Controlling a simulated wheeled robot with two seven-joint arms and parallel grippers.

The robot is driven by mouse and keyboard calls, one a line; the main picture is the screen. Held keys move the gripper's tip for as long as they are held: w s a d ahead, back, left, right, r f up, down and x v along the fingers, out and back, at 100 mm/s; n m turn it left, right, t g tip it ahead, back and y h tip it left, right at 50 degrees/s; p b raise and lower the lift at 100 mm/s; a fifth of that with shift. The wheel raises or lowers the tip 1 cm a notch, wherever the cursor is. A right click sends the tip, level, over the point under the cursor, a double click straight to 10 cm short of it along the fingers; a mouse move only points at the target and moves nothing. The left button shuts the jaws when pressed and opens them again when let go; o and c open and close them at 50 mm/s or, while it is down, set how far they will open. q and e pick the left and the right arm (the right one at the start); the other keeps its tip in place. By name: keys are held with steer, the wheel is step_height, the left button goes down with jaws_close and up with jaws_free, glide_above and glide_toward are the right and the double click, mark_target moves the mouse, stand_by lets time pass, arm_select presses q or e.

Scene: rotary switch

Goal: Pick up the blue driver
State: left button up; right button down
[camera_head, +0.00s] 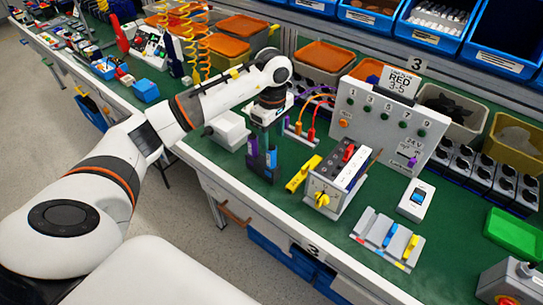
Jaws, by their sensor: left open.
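My left gripper (264,143) points down from the wrist near the middle of the bench. It is open. Dark upright shapes with blue and purple parts stand directly below it, and a blue driver (272,158) appears to be among them. The fingers and these dark shapes overlap, so I cannot tell whether they touch. My right gripper is not in view.
A yellow tool (303,173) lies right of the dark shapes, beside a switch box with a yellow dial (323,199). A grey panel (388,121) labelled RED 3-5 stands behind. A white box (228,130) sits to the left.

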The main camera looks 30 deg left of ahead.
mark_target(272, 146)
arm_select(q)
step_height(272, 146, down, 3)
steer(key=shift+r, duration=0.1)
step_height(272, 146, down, 4)
steer(key=shift+s+f+p, duration=0.1)
steer(key=shift+f+p, duration=0.05)
steer(key=shift+p, duration=1)
steer(key=shift+f, duration=0.5)
steer(key=c, duration=1.1)
steer(key=shift+a+r, duration=0.1)
steer(key=shift+r, duration=0.45)
step_height(272, 146, up, 9)
steer(key=shift+b, duration=1.05)
steer(key=o, duration=0.5)
jaws_close()
step_height(272, 146, up, 7)
steer(key=p, duration=0.4)
steer(key=shift+r+p, duration=0.2)
steer(key=shift+p, duration=0.1)
